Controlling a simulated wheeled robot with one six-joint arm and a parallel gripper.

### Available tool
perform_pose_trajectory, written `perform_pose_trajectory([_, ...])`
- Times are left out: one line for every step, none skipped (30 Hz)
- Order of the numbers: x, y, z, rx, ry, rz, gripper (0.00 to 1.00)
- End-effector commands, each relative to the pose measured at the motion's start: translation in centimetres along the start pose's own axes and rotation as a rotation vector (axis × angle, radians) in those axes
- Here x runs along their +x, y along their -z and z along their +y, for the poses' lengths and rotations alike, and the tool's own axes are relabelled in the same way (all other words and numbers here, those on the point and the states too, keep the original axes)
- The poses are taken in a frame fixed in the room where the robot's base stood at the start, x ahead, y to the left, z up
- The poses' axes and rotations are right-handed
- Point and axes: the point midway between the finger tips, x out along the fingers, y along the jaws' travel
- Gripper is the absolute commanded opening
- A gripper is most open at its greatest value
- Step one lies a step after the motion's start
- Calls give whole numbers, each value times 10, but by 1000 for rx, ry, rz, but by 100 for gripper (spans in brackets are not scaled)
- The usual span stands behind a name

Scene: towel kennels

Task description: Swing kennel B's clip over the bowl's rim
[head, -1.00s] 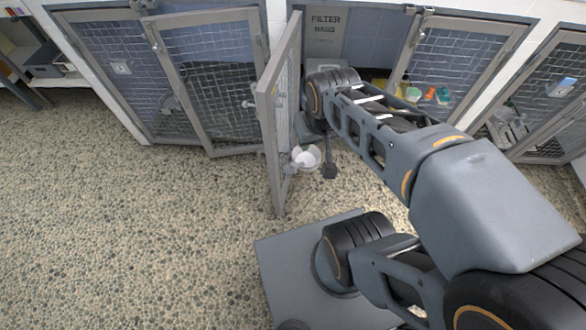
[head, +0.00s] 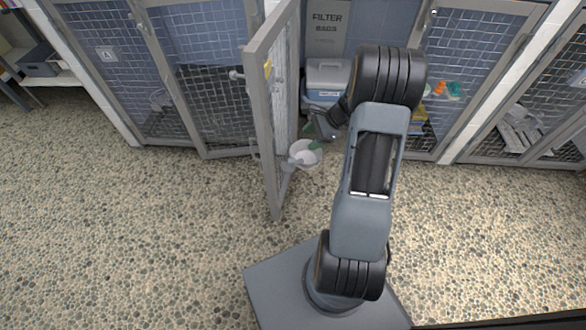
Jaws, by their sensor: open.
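A white bowl (head: 305,155) sits low against the inner side of an open mesh kennel door (head: 264,130). A small grey piece (head: 295,162) lies between the door and the bowl's left side. It may be the clip, but I cannot tell how it sits against the rim. My gripper (head: 311,136) is open, just above the bowl's far rim, with two small green tips apart. I cannot tell whether a tip touches the bowl.
Behind my gripper are a grey-lidded box (head: 326,78) and a carton marked FILTER BAGS (head: 327,28). Kennel A, with its sign (head: 107,54), is at the left. Coloured items (head: 446,90) show behind the mesh at right. The pebbled floor in front is clear.

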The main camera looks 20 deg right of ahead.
Motion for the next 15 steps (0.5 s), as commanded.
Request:
perform_pose_trajectory([15, 26, 0, 80, 22, -25, 58])
perform_pose_trajectory([19, 35, -1, 119, 35, -37, 58])
perform_pose_trajectory([23, 46, -3, 165, 50, -52, 58])
perform_pose_trajectory([26, 53, -3, 195, 60, -62, 58])
perform_pose_trajectory([28, 59, -4, 220, 69, -70, 58])
perform_pose_trajectory([31, 66, -4, 248, 78, -79, 58])
perform_pose_trajectory([33, 70, -5, 265, 84, -85, 58])
perform_pose_trajectory([36, 73, -5, 279, 88, -90, 58])
perform_pose_trajectory([39, 76, -6, 291, 92, -94, 58])
perform_pose_trajectory([42, 77, -6, 299, 95, -97, 58])
perform_pose_trajectory([46, 78, -6, 304, 96, -100, 58])
perform_pose_trajectory([52, 79, -7, 307, 96, -101, 58])
perform_pose_trajectory([57, 78, -7, 308, 96, -101, 58])
perform_pose_trajectory([62, 78, -8, 307, 96, -101, 58])
perform_pose_trajectory([69, 77, -8, 307, 96, -101, 58])
